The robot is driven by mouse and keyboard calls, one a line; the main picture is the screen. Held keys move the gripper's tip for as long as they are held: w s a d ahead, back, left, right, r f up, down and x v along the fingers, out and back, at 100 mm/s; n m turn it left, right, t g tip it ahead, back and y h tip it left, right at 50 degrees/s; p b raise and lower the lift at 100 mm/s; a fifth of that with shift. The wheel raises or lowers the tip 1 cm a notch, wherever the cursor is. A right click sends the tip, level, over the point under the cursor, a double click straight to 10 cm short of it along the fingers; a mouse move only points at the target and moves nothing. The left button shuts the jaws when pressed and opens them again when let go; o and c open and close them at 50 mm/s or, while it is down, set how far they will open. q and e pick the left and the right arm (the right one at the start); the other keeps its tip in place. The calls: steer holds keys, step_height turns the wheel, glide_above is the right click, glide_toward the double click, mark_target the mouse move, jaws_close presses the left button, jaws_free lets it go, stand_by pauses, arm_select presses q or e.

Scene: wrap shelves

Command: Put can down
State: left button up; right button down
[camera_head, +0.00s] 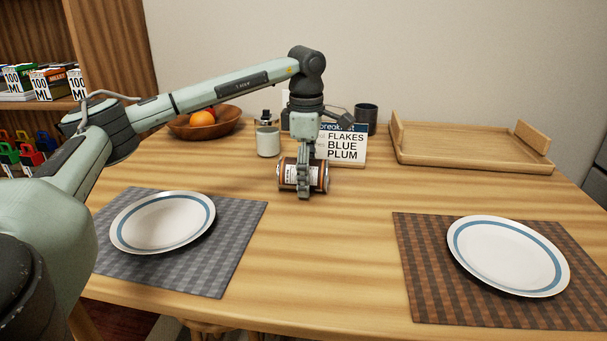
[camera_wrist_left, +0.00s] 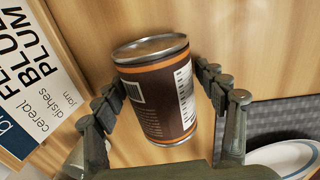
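The can (camera_head: 288,175), brown with orange bands and a white label, lies on its side, its long axis running left to right in the head view. My left gripper (camera_head: 304,190) reaches down over its middle from above and is shut on it. In the left wrist view the can (camera_wrist_left: 160,98) sits between the two fingers of the gripper (camera_wrist_left: 162,76), its silver end showing. Whether the can touches the wooden table (camera_head: 340,240) or is just above it cannot be told. My right gripper is not in view.
A fruit bowl (camera_head: 206,128) is back left, a wooden tray (camera_head: 470,147) back right. Plates (camera_head: 162,222) (camera_head: 507,255) lie on mats; the table between them is clear.

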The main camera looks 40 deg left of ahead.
arm_select(q)
steer(key=c, duration=1.2)
steer(key=shift+r, duration=0.15)
steer(key=shift+c, duration=0.2)
